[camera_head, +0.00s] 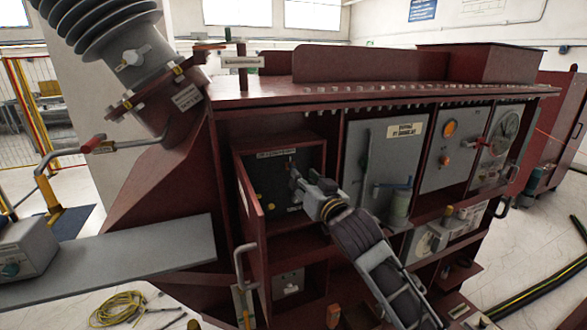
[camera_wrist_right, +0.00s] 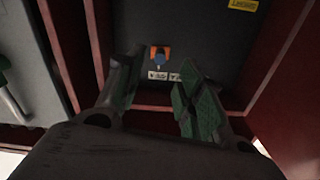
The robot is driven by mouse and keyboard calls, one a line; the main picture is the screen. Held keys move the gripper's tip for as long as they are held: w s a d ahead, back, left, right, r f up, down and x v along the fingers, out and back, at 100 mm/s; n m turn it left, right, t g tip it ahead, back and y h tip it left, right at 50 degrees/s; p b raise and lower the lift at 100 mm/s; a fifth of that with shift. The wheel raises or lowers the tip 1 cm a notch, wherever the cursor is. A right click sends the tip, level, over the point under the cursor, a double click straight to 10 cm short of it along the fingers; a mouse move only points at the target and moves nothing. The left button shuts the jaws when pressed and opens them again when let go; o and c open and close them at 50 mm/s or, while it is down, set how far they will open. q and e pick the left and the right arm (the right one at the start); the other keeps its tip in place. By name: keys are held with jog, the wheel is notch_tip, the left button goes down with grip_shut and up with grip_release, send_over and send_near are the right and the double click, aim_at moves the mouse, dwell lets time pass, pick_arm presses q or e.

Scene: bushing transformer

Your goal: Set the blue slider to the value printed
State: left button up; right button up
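The blue slider (camera_wrist_right: 159,59) sits on a small orange plate on a dark panel (camera_wrist_right: 210,50) in the right wrist view. Two small white labels (camera_wrist_right: 158,75) are below it; their print is too small to read. In the head view the dark panel (camera_head: 264,182) is inside an open red compartment, and the slider cannot be made out behind my gripper. My right gripper (camera_wrist_right: 158,88) is open and empty, its green-padded fingers pointing at the panel, with the slider seen between and beyond the fingertips. It also shows in the head view (camera_head: 297,183). My left gripper is not in view.
The compartment's red side walls (camera_wrist_right: 281,60) and open door (camera_head: 249,200) stand close around my right gripper. A grey panel with a long lever (camera_head: 366,165) is to the right. A grey shelf (camera_head: 120,258) juts out at the left.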

aim_at(293, 166)
jog(key=shift+p+x, duration=0.8)
jog(key=shift+x, duration=3.15)
grip_shut()
